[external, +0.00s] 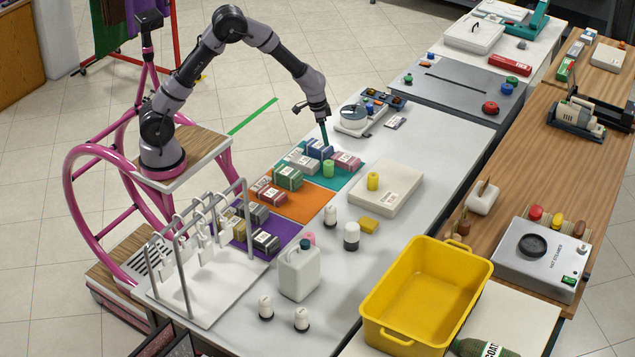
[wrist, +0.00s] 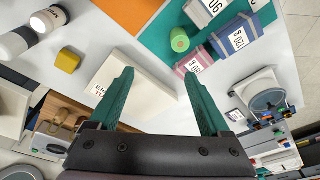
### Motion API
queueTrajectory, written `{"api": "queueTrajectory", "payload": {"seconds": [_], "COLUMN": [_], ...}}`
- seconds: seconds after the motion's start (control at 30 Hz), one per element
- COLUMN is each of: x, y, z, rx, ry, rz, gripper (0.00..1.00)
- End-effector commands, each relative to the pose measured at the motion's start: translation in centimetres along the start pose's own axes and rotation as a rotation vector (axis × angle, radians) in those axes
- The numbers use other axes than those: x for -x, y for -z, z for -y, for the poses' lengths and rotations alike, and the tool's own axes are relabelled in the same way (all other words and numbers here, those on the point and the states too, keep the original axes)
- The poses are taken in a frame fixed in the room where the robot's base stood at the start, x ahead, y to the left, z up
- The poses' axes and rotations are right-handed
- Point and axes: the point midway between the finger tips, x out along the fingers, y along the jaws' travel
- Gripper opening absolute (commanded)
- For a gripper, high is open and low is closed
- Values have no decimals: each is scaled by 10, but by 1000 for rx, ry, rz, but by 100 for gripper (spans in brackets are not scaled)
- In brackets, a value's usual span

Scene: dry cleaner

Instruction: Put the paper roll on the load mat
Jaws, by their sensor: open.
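My gripper (wrist: 160,105) is open and empty, its teal fingers apart; it also shows in the external view (external: 324,142) above the far end of the teal mat (external: 349,178). A small green cylinder (external: 328,169) stands on that mat beside labelled bundles and shows in the wrist view (wrist: 180,40), beyond the fingertips. A yellow cylinder (external: 373,181) stands on a white box (external: 386,190). A pink roll-like piece (external: 309,238) is partly hidden behind a white jug. An orange mat (external: 310,204) and a purple mat (external: 285,238) adjoin. I cannot tell which piece is the paper roll or which mat is the load mat.
Labelled bundles (external: 288,178) crowd the mats. White-and-black cylinders (external: 351,236), a yellow block (external: 369,226) and the jug (external: 299,272) stand nearby. A metal rack (external: 186,270) is at the near left, a yellow tub (external: 462,247) at the near right. The grey tabletop right of the white box is clear.

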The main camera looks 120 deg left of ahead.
Motion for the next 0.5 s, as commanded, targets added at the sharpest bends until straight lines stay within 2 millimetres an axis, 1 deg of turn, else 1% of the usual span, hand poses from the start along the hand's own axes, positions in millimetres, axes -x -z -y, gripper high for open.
{"api": "queueTrajectory", "payload": {"seconds": [0.03, 0.07, 0.1, 0.17, 0.2, 0.27, 0.3, 0.37, 0.4, 0.47, 0.5], "x": [33, 50, 74, 109, 130, 162, 182, 210, 227, 252, 268], "y": [1, -1, -6, -16, -24, -39, -51, -70, -84, -107, -123], "z": [-25, -39, -57, -83, -100, -122, -136, -155, -166, -181, -189], "rx": [-56, -89, -134, -200, -243, -308, -351, -414, -455, -517, -558], "ry": [1, 1, 2, 3, 3, 3, 3, 2, 2, 1, 0], "rz": [-28, -40, -59, -84, -102, -128, -147, -175, -194, -225, -244], "gripper": [81, 81, 81, 81, 81, 81, 81, 81, 81, 81, 81]}}
